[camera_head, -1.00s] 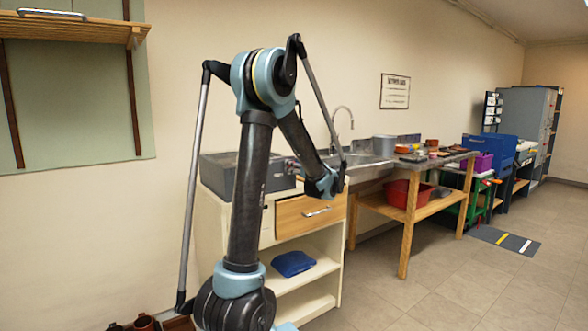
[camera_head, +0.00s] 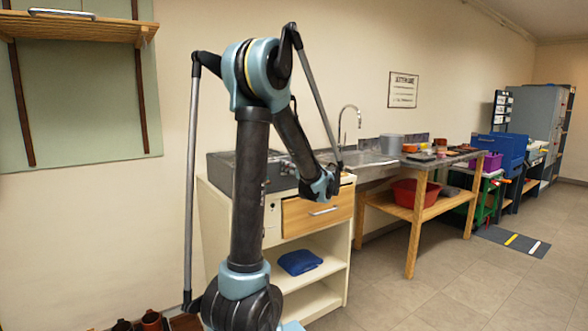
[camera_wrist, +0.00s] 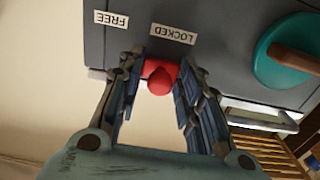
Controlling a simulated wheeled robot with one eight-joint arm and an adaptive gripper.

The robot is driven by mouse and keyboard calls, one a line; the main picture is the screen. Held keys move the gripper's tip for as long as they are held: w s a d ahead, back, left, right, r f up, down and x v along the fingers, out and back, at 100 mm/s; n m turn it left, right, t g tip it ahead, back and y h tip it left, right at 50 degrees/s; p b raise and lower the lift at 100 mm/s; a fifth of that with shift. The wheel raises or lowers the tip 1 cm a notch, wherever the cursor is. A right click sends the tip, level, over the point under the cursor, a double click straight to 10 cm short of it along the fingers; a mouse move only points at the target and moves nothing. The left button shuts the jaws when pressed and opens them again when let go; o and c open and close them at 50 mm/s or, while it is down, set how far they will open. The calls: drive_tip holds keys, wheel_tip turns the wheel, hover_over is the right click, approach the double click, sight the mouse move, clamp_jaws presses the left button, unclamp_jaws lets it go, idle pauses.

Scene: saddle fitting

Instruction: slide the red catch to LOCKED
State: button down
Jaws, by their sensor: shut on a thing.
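The red catch (camera_wrist: 160,76) sits between my gripper's fingers in the wrist view, on the edge of a dark grey panel (camera_wrist: 215,55). A white LOCKED label (camera_wrist: 173,33) is just above the catch in the picture, and a FREE label (camera_wrist: 111,19) is farther left; both appear upside down. The catch lies below the left part of the LOCKED label. My gripper (camera_wrist: 158,88) is shut on the catch, one finger on each side. In the head view my gripper (camera_head: 338,168) is small by the counter's right end, and the catch cannot be made out.
A teal round part (camera_wrist: 280,55) with a wooden bar is right of the catch. A wooden drawer (camera_head: 305,218) is below.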

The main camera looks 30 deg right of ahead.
drive_tip(key=shift+a, duration=0.25)
drive_tip(key=c, duration=1.5)
unclamp_jaws()
drive_tip(key=shift+a, duration=0.1)
drive_tip(key=shift+o, duration=0.2)
drive_tip(key=shift+s, duration=0.2)
drive_tip(key=s+d, duration=0.1)
drive_tip(key=s, duration=1)
drive_tip(key=shift+s, duration=0.25)
